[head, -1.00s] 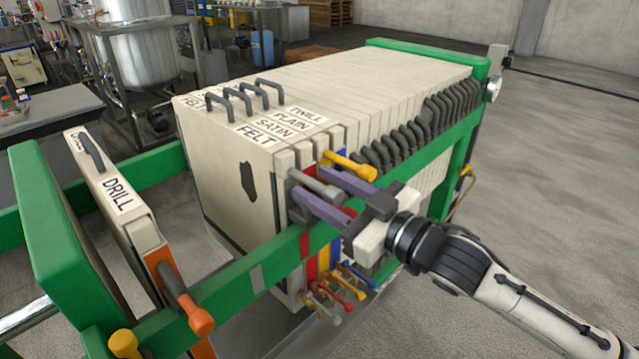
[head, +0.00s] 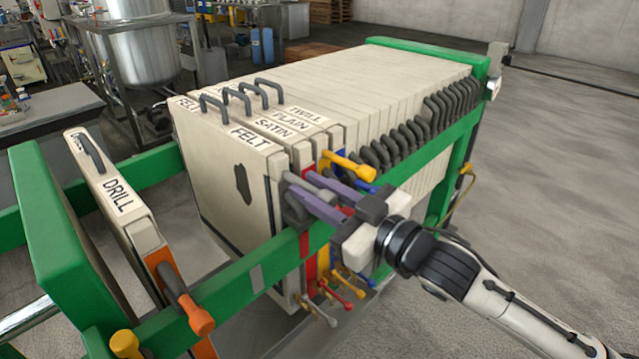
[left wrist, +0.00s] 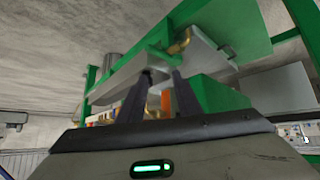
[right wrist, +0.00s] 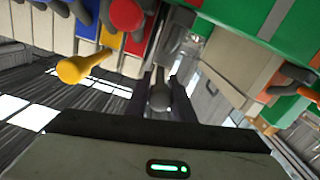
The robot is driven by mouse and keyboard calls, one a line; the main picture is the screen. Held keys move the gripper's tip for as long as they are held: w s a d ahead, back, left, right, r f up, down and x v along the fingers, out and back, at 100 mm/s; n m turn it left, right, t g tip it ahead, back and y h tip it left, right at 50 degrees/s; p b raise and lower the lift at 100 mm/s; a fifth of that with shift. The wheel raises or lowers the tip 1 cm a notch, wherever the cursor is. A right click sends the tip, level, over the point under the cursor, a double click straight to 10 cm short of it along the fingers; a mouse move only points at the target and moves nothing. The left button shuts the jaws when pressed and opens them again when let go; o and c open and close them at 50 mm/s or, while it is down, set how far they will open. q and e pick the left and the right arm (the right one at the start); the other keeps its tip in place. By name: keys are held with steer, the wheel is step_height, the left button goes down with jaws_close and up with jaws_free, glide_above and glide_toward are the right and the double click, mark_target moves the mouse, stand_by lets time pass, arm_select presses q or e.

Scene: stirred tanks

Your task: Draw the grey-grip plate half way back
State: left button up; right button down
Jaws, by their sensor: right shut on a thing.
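The grey-grip plate (head: 225,190) is the cream FELT plate at the near end of the pack, with a dark patch on its face. It stands upright, with a narrow gap to the SATIN plate (head: 272,128) behind it. My right gripper (head: 300,189) is shut on its side grip, which is mostly hidden by the fingers in the head view. The grey grip (right wrist: 159,97) shows between the fingers in the right wrist view. My left gripper (left wrist: 161,78) shows only in the left wrist view, fingers apart and nothing visibly held.
The DRILL plate (head: 117,190) with an orange grip stands apart at left, near the green end block (head: 50,240). Free space lies between it and the FELT plate. A green rail (head: 240,280) runs along the near side. Yellow, red and blue grips crowd beside my right gripper.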

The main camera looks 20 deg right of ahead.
steer(key=s+a+p, duration=0.2)
steer(key=s+a, duration=0.2)
steer(key=a, duration=0.4)
steer(key=shift+s, duration=0.4)
steer(key=shift+a, duration=0.1)
steer(key=c, duration=1.5)
jaws_free()
steer(key=shift+c, duration=0.2)
steer(key=v, duration=1)
steer(key=shift+b, duration=0.45)
steer(key=shift+s, duration=0.1)
